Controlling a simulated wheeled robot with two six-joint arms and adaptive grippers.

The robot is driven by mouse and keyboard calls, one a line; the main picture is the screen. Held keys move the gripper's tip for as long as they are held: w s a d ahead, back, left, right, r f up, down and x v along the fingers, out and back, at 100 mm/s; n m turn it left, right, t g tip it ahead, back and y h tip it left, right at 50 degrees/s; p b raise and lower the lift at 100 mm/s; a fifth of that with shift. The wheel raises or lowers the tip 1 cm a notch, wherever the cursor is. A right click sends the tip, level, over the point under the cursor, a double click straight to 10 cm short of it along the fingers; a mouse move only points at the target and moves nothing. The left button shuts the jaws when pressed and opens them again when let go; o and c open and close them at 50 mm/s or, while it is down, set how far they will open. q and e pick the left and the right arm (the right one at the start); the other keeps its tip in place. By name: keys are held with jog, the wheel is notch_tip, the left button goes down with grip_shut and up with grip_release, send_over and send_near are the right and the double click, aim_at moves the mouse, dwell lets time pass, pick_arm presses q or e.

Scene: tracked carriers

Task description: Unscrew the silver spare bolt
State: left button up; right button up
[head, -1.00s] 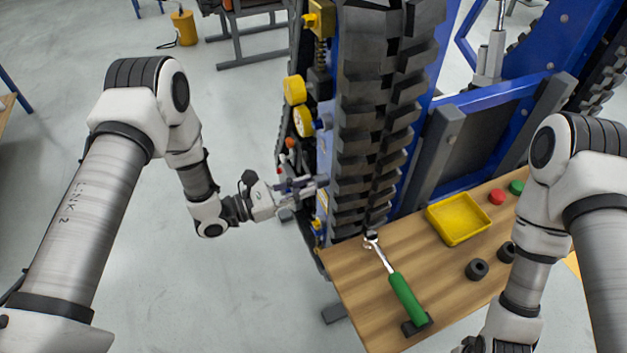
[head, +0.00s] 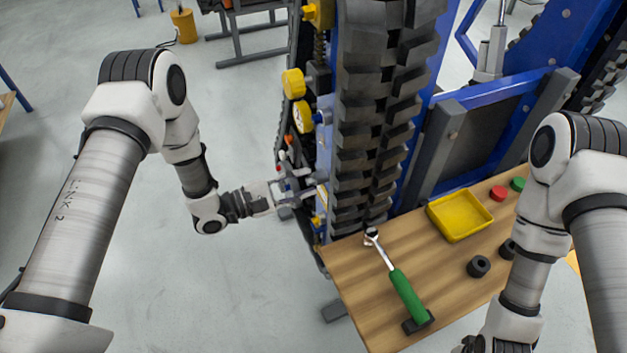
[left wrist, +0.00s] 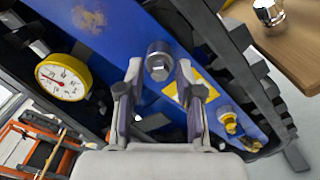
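A silver bolt (left wrist: 158,60) with a round head sticks out of the blue side plate of the carrier (left wrist: 110,35). In the left wrist view it shows between the two fingertips of my left gripper (left wrist: 159,72), with a small gap on each side. My left gripper is open. In the head view my left gripper (head: 308,188) is at the carrier's left side, and the bolt cannot be made out there. My right gripper (head: 485,345) shows only in part at the bottom edge, and its fingers are mostly cut off.
A wooden table (head: 350,270) holds a green-handled ratchet (head: 407,296), a yellow tray (head: 436,213) and dark rings (head: 478,267).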

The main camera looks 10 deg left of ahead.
pick_arm(q)
jog(key=m+b, duration=0.1)
jog(key=m, duration=0.4)
jog(key=shift+f+m, duration=0.1)
jog(key=shift+m, duration=0.3)
jog(key=m, duration=0.4)
jog(key=shift+m+b, duration=0.3)
jog(key=shift+m, duration=0.1)
jog(key=m+b, duration=0.2)
jog(key=m, duration=0.4)
jog(key=shift+f+m, duration=0.1)
jog(key=shift+m, duration=1.2)
jog(key=shift+r+m, duration=0.2)
jog(key=shift+m, duration=0.4)
jog(key=shift+c, duration=0.3)
